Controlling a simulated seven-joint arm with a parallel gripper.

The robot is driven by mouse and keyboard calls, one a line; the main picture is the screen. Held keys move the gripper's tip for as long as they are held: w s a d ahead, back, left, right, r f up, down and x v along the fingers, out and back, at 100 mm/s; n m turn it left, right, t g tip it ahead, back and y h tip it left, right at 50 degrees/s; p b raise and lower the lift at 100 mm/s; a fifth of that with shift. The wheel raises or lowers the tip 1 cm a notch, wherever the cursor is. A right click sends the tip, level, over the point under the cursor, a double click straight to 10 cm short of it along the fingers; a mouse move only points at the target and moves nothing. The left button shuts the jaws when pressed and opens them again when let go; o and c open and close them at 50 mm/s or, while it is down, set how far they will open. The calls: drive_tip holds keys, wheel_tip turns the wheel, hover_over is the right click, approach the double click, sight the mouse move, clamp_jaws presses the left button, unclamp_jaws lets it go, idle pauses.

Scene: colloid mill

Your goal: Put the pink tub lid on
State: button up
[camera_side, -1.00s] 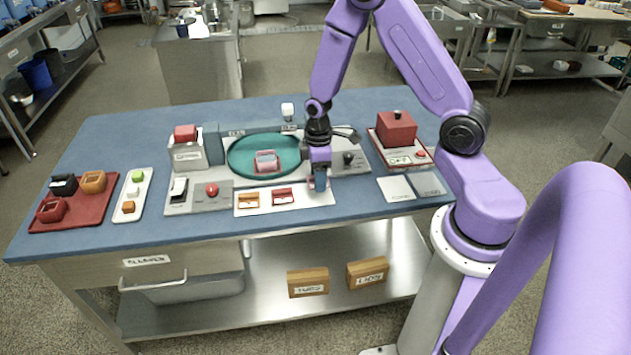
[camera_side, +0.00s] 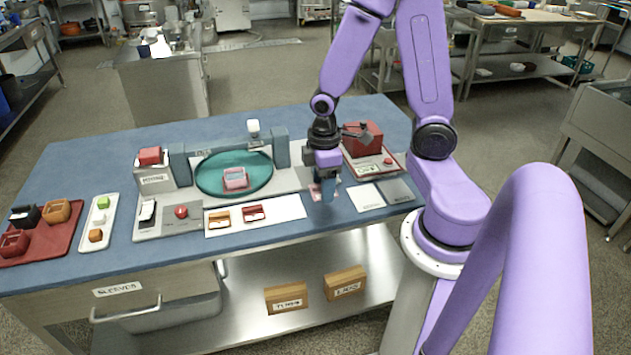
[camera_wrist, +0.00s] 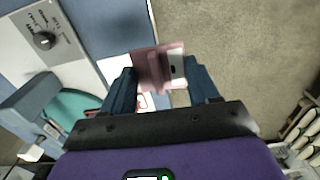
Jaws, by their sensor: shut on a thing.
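My gripper (camera_side: 325,188) is shut on a pink lid (camera_wrist: 149,68); it also shows in the wrist view (camera_wrist: 162,85), with the lid between its two blue fingers. The lid has a pale panel with a dark mark on one side. In the side view the fingers mostly hide it, near the right end of the white strip (camera_side: 281,212). The pink tub (camera_side: 235,178) stands on the teal round plate (camera_side: 206,187), to the left of my gripper and apart from it. The tub's inside is too small to make out.
An orange lid (camera_side: 219,218) and a red lid (camera_side: 253,213) lie on the strip. A panel with a red button (camera_side: 181,212) is left of it. Blue-grey posts (camera_side: 281,148) flank the plate.

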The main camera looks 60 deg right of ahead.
drive_tip(key=shift+s+a+r, duration=0.15)
drive_tip(key=shift+s+r, duration=0.15)
drive_tip(key=shift+s, duration=0.35)
drive_tip(key=w+d+f, duration=0.2)
drive_tip(key=w, duration=2.8)
drive_tip(key=shift+d+f, duration=0.15)
drive_tip(key=shift+f, duration=2.05)
drive_tip(key=shift+f, duration=0.15)
drive_tip(key=o, duration=1.3)
drive_tip(key=shift+w+d, duration=0.1)
